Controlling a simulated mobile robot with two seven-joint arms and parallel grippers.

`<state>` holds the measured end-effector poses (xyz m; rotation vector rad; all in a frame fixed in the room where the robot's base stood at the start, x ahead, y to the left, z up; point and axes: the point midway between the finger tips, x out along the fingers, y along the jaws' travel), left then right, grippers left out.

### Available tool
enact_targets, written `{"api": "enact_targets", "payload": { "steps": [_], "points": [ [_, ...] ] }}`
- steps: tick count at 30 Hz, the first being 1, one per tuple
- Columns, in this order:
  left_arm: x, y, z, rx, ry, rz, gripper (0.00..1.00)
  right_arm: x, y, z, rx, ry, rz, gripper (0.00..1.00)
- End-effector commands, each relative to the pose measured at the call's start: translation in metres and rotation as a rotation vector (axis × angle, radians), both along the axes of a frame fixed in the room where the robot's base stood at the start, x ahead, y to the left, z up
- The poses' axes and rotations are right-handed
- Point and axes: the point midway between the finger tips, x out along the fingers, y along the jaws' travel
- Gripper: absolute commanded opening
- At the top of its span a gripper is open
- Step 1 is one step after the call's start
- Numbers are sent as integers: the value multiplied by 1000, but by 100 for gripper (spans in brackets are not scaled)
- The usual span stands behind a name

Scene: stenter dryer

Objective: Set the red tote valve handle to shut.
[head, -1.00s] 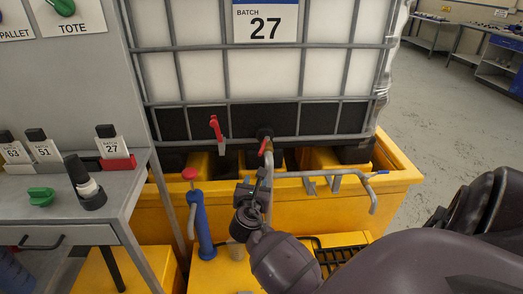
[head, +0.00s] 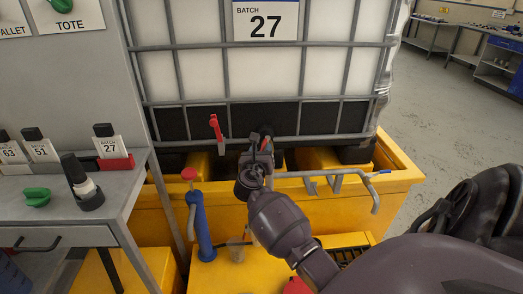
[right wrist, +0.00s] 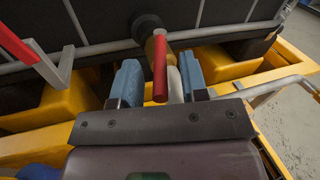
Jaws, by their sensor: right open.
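The red tote valve handle (right wrist: 160,72) sits on a brass valve (right wrist: 153,46) at the foot of the tote (head: 170,78). In the right wrist view it points toward the camera. In the head view only a small red part of the handle (head: 266,142) shows; my gripper hides the rest. My right gripper (head: 258,153) is open at the valve. In the right wrist view its two blue-padded fingers (right wrist: 162,82) stand on either side of the handle, with visible gaps. My left gripper is not in view.
A grey pipe (head: 335,174) with hooks runs right of my gripper, above the yellow bund (head: 400,185). A blue hand pump (head: 202,222) stands to the left. A grey bench (head: 125,190) holds bottles.

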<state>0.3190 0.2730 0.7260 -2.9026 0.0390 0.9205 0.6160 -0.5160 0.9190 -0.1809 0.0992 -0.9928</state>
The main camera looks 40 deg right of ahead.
Motion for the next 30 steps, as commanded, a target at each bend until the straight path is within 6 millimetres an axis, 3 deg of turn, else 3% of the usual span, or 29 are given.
{"api": "enact_targets", "payload": {
  "steps": [14,22,30],
  "points": [
    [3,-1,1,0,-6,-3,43,7,-11,1,0,-1,-1,41],
    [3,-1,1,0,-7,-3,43,7,-11,1,1,-1,0,1],
    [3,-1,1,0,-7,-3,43,7,-10,0,0,-1,-2,0]
  ]
}}
